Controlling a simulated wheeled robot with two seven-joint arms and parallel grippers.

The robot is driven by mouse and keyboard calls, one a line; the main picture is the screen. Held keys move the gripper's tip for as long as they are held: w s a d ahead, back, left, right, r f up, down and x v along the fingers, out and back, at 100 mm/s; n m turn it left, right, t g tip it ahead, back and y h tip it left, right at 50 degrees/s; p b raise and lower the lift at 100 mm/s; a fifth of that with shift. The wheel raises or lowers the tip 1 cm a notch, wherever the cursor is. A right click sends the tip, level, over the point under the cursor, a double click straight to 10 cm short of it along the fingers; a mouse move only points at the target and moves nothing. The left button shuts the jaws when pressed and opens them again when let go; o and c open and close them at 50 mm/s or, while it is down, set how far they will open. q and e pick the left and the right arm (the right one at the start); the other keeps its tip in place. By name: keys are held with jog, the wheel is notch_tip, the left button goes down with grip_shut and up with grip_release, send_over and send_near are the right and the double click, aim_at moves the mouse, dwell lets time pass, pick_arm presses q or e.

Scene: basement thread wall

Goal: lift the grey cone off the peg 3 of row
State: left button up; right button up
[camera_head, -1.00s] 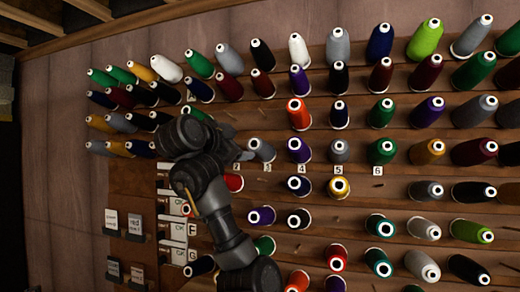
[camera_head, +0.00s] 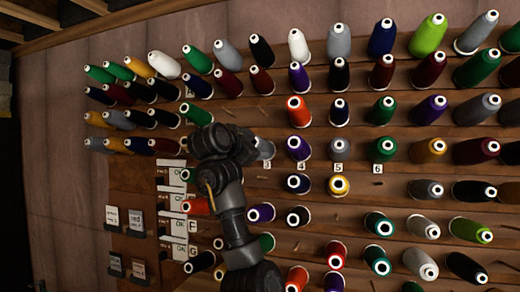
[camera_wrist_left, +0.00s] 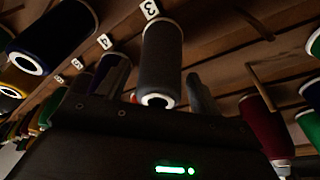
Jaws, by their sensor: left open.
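The grey cone (camera_wrist_left: 163,52) hangs on its peg beside the label 3 (camera_wrist_left: 150,8) in the left wrist view, with its pale hollow end facing the camera. In the head view only a sliver of the grey cone (camera_head: 266,148) shows above the label 3, as my arm covers the rest. My left gripper (camera_wrist_left: 155,88) is open, with dark finger shapes on both sides of the cone's lower end. I cannot tell whether they touch it. In the head view the left gripper is largely hidden behind its own wrist. My right gripper is not in view.
A purple cone (camera_head: 299,148) on peg 4 and another grey cone (camera_head: 338,149) on peg 5 hang to the right. An orange cone (camera_head: 299,112) is above. A bare wooden peg (camera_wrist_left: 260,87) sticks out in the left wrist view. Cones crowd most of the wall.

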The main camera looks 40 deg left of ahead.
pick_arm(q)
jog(key=c, duration=0.8)
jog(key=shift+s+d+b, duration=0.15)
jog(key=shift+s+b, duration=0.2)
jog(key=shift+s, duration=0.2)
jog(key=shift+s+d+r+b, duration=0.5)
jog(key=shift+s+b, duration=0.4)
jog(key=shift+s, duration=0.65)
jog(key=shift+s+d+r+b, duration=0.3)
jog(key=shift+s+d+b, duration=0.5)
jog(key=shift+s, duration=0.8)
jog(key=shift+s+d+r+b, duration=0.4)
jog(key=shift+s+b, duration=0.65)
jog(key=shift+s, duration=0.5)
